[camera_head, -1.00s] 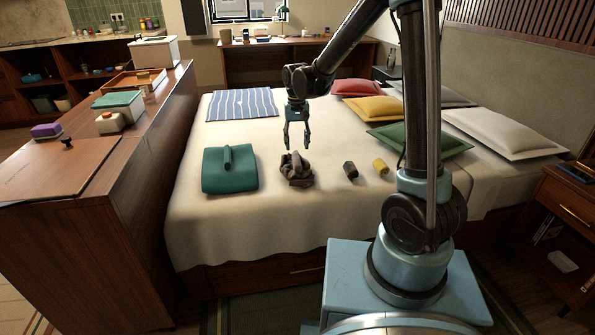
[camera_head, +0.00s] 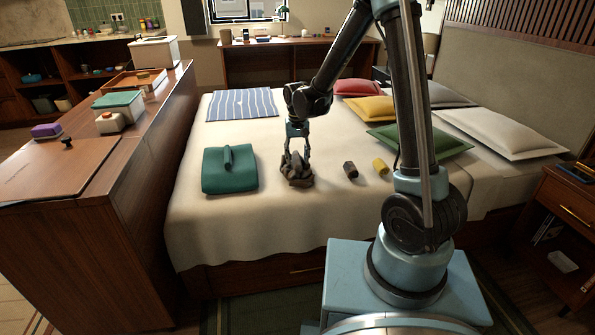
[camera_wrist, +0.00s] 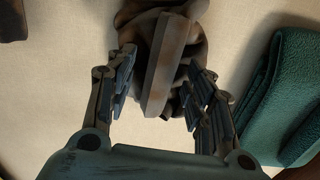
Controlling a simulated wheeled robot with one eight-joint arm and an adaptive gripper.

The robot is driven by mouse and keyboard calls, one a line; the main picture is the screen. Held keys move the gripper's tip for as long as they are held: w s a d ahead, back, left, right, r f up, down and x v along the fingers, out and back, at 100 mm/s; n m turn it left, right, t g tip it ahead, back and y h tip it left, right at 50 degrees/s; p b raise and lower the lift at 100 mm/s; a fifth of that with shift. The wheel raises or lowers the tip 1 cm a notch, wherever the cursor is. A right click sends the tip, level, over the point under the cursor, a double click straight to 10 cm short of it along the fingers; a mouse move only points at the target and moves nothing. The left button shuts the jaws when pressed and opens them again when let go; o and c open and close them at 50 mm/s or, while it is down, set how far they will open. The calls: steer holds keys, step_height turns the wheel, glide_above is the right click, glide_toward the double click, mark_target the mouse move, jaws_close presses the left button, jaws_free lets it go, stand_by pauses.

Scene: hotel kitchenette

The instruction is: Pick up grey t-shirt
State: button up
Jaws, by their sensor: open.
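A crumpled grey-brown cloth bundle, which looks like the grey t-shirt (camera_head: 297,178), lies on the bed. It has a flat, stiff-looking band or fold on top, seen in the wrist view (camera_wrist: 185,50). My gripper (camera_head: 295,158) points down at the bundle from above. In the wrist view my gripper (camera_wrist: 160,85) is open, with one finger on each side of the bundle's raised band. The fingertips are close to the cloth; I cannot tell whether they touch it.
A folded teal towel (camera_head: 230,180) lies left of the bundle. A dark roll (camera_head: 350,170) and a yellow roll (camera_head: 381,167) lie to its right. A striped blue cloth (camera_head: 241,105) and several pillows lie farther back on the bed (camera_head: 245,235).

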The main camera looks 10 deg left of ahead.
steer(key=shift+f, duration=0.25)
stand_by(0.3)
steer(key=shift+c, duration=0.3)
jaws_close()
